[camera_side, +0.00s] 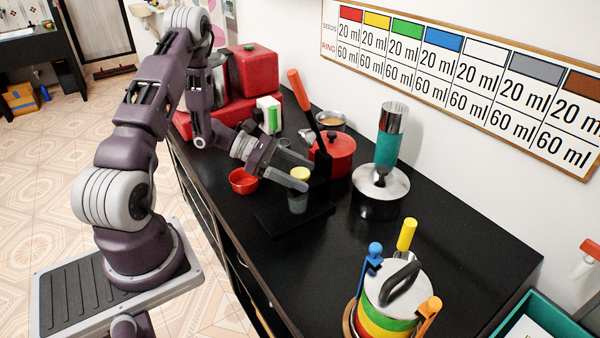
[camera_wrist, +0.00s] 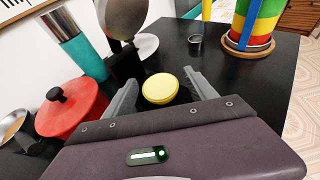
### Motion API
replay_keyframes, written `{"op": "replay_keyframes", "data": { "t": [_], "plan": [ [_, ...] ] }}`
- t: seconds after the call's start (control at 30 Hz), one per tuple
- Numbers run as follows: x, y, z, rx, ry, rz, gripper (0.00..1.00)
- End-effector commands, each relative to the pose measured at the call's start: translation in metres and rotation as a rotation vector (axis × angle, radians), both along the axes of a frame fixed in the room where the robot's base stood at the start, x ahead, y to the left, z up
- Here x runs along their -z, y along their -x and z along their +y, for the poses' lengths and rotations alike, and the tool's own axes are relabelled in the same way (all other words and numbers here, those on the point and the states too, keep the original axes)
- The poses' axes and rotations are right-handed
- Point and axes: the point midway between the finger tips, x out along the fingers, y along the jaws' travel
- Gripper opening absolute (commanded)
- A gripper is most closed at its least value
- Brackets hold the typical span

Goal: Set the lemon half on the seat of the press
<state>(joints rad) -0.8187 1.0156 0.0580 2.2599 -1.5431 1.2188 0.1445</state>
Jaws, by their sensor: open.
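The lemon half (camera_side: 300,173) is a round yellow piece. It shows between my fingers in the wrist view (camera_wrist: 160,88), flat yellow face toward the camera. My gripper (camera_side: 310,178) is open around it, with a finger on each side in the wrist view (camera_wrist: 163,84) and visible gaps. A grey cup (camera_side: 298,202) shows directly below the lemon half in the side view. Whether the lemon half rests on anything is hard to tell, and the press seat is not clearly visible.
A red lidded pot (camera_side: 338,152) stands behind the gripper, and a red bowl (camera_side: 243,181) on its left. A striped canister (camera_side: 388,305) is near the front. The counter between is clear.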

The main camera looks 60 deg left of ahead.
Motion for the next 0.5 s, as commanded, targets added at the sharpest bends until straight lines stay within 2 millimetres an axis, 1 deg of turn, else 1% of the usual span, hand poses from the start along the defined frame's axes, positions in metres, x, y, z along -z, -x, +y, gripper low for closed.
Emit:
{"op": "replay_keyframes", "data": {
  "t": [0.07, 0.17, 0.4, 0.5],
  "plan": [
    [-0.002, 0.0, 0.0, 0.0, -0.001, -0.001, 0.65],
    [-0.008, 0.007, 0.01, -0.004, -0.003, -0.003, 0.65],
    [-0.033, 0.05, 0.053, -0.005, -0.004, -0.002, 0.65],
    [-0.041, 0.064, 0.067, -0.004, -0.003, -0.001, 0.65]
  ]
}}
